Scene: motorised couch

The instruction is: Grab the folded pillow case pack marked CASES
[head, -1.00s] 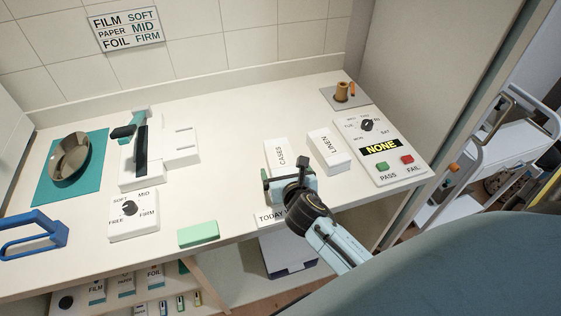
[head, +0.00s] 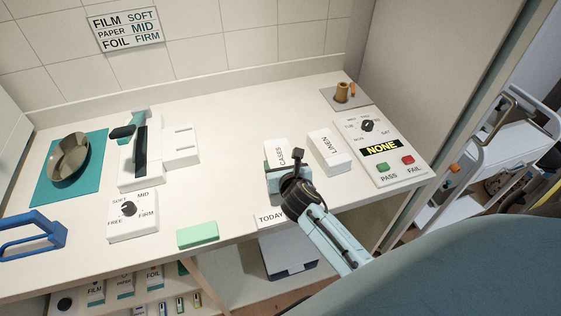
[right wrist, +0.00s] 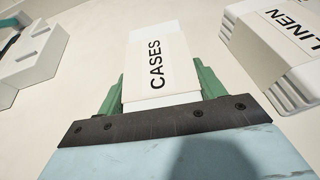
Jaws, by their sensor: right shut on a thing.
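The white CASES pack (head: 277,151) lies on the counter, its near end hidden by my right gripper in the head view. In the right wrist view the CASES pack (right wrist: 158,65) sits between the two green fingers, its black lettering facing up. My right gripper (head: 278,165) is shut on the pack, with one finger along each long side. The right gripper also shows in the wrist view (right wrist: 158,88). My left gripper is not in view.
The white LINEN pack (head: 328,152) lies just right of the CASES pack. A panel with a dial and PASS and FAIL buttons (head: 382,150) is further right. A green block (head: 197,235) and a FREE/SOFT/MID/FIRM dial box (head: 132,217) are left. The counter's middle (head: 225,120) is clear.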

